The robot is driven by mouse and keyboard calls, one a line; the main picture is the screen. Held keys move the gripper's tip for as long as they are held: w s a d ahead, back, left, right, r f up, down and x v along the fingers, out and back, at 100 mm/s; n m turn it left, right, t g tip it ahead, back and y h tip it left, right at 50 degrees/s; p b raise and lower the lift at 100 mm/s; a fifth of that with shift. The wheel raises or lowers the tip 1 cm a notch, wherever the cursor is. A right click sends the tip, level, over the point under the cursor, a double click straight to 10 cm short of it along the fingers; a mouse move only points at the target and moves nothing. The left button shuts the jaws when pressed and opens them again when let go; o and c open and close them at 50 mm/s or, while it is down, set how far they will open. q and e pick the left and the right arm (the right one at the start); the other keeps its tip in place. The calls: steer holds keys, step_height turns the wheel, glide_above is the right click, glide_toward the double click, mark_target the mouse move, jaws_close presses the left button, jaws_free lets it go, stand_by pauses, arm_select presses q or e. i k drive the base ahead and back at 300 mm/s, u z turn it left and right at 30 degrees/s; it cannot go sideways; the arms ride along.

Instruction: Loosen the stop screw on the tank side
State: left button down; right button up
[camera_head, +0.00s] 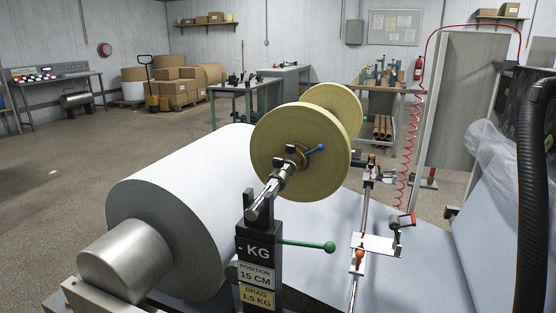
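A metal rail (363,220) runs away from me to the right of a spool with two tan discs (300,150). A small clamp block with an orange knob (359,257) sits on the near part of the rail. A second orange knob (372,158) shows on a fitting farther along. These knobs look like stop screws, but I cannot tell which is on the tank side; no tank is clearly identifiable. Neither of my grippers is in view.
A large white paper roll (185,205) fills the left foreground. A black post (258,262) with labels and a green-knobbed lever (308,245) stands before the spool. A blue-ended handle (316,148) projects at the spool. A thick black hose (533,190) crosses the right edge.

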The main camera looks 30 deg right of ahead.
mark_target(277, 162)
steer(key=z, duration=0.75)
